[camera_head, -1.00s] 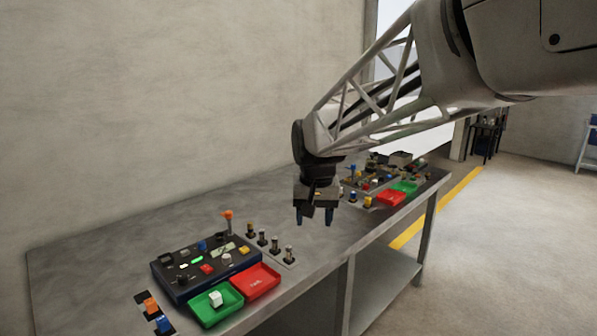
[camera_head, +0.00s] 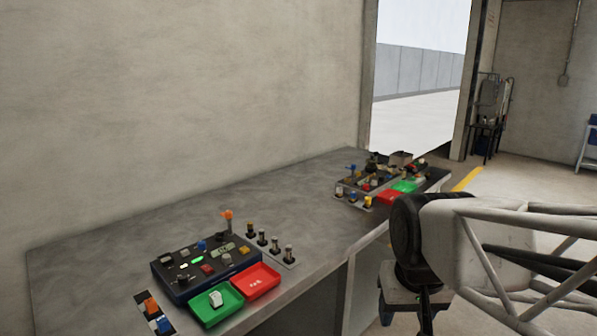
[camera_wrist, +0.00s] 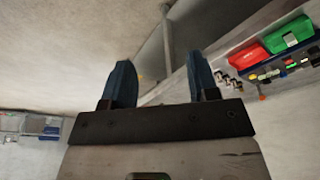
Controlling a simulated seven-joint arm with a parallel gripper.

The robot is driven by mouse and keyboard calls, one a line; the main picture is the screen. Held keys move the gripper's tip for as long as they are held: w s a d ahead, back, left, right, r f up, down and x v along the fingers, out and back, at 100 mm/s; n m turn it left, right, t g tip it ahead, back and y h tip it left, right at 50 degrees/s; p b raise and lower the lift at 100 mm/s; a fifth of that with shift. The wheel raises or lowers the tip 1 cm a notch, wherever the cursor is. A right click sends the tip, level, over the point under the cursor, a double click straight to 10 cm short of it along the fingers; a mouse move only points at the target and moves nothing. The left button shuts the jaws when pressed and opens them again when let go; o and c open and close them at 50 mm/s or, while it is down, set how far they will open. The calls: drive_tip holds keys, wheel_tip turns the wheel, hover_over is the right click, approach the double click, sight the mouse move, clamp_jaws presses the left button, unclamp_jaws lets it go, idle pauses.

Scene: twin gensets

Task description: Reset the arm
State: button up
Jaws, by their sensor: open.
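My gripper shows in the wrist view (camera_wrist: 162,82) with its two dark blue fingers spread apart and nothing between them. In the head view my arm has its wrist at the lower right, in front of the table's right front edge, and the fingers are mostly cut off or hidden there. The grey metal table (camera_head: 120,240) runs along the wall. The near dark blue control panel (camera_head: 207,264) stands on it, apart from my gripper.
A green tray (camera_head: 232,304) with a white block and a red tray (camera_head: 270,277) sit at the near panel. A second panel group with another red tray (camera_head: 390,197) and green tray (camera_head: 410,186) is at the far end. The middle of the table is bare.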

drive_tip(key=s+d+f, duration=0.1)
drive_tip(key=s+f, duration=0.1)
drive_tip(key=s, duration=0.3)
drive_tip(key=shift+s+d+f, duration=0.35)
